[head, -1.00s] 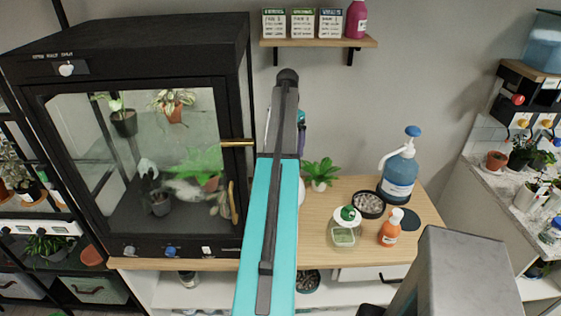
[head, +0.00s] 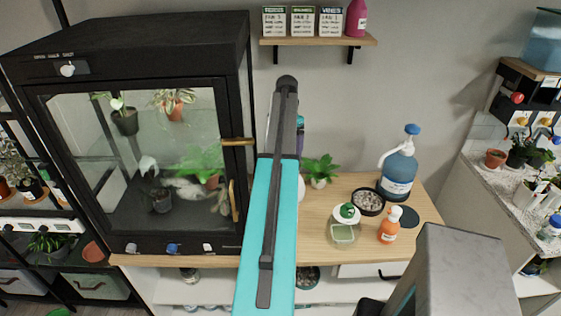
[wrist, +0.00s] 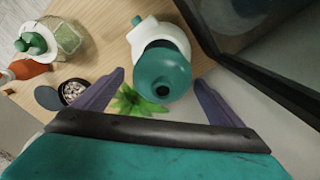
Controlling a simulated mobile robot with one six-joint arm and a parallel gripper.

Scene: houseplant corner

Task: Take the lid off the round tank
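A rounded teal top with a dark hole (wrist: 165,72) sits on a white body (wrist: 150,32) in the wrist view, between and beyond the fingers. In the head view my arm hides most of it. A small clear container with green contents (head: 344,234) stands on the wooden top, with a white lid and green knob (head: 347,212) on it. They also show at the upper left of the wrist view (wrist: 70,38). I cannot tell for sure which is the round tank. My gripper (wrist: 159,78) is open and empty; my arm hides it in the head view.
A black glass-fronted cabinet (head: 130,235) stands close on the left. A green plant (head: 320,169), a dark bowl of pebbles (head: 368,201), an orange bottle (head: 389,226) and a blue pump jug (head: 398,172) share the wooden top (head: 325,198). A shelf (head: 318,41) hangs above.

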